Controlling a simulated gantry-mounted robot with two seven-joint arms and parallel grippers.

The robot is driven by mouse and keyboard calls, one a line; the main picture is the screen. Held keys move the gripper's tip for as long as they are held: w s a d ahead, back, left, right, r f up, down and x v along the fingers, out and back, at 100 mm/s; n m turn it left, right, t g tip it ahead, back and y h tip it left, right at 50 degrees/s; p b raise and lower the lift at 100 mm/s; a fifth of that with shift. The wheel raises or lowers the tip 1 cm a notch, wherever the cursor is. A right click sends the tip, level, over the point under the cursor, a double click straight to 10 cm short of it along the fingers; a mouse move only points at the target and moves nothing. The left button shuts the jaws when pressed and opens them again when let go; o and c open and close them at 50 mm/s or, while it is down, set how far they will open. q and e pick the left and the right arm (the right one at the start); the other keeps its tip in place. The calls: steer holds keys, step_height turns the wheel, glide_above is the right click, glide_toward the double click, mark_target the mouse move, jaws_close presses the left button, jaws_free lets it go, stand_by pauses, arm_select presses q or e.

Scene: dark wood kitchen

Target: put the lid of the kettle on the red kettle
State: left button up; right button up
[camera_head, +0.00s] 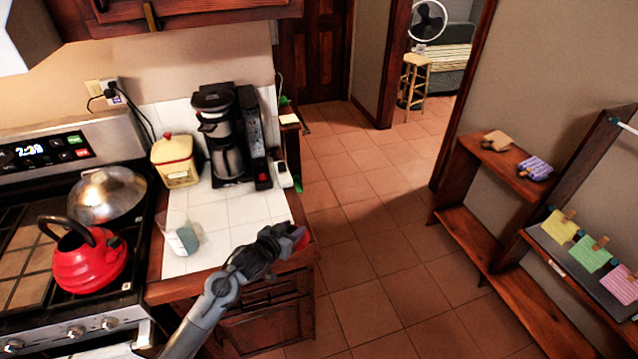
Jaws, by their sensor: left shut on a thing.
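The red kettle (88,268) stands upright on the stove at the left, with its dark handle arching over the top. The handle partly hides the top of the kettle. My left gripper (292,238) is shut on a small red thing, the kettle lid (301,239), at the right edge of the white tiled counter. The lid is mostly hidden by the fingers, and I cannot tell whether it touches the counter. The gripper is well to the right of the kettle. My right gripper is not in view.
A steel domed pot lid (106,193) sits on the stove behind the kettle. A clear cup (183,238) stands on the counter between kettle and gripper. A yellow canister (174,162) and a coffee maker (228,135) stand behind. The tiles in front of the coffee maker are mostly clear.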

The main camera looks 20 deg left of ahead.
arm_select(q)
steer(key=shift+s+d, duration=0.15)
steer(key=shift+d, duration=0.2)
steer(key=s+d+f, duration=0.5)
steer(key=s+d, duration=0.3)
steer(key=s+r+p, duration=0.4)
steer(key=r+p, duration=0.4)
steer(key=s+d+r+p, duration=0.1)
steer(key=s+r+p, duration=0.2)
steer(key=r+p, duration=0.4)
steer(key=s+r+p, duration=0.4)
steer(key=r+p, duration=0.4)
steer(key=r, duration=0.2)
steer(key=shift+s+d+r+n+y+p, duration=0.15)
steer(key=shift+s+d+n+y+p, duration=0.15)
steer(key=shift+y, duration=0.1)
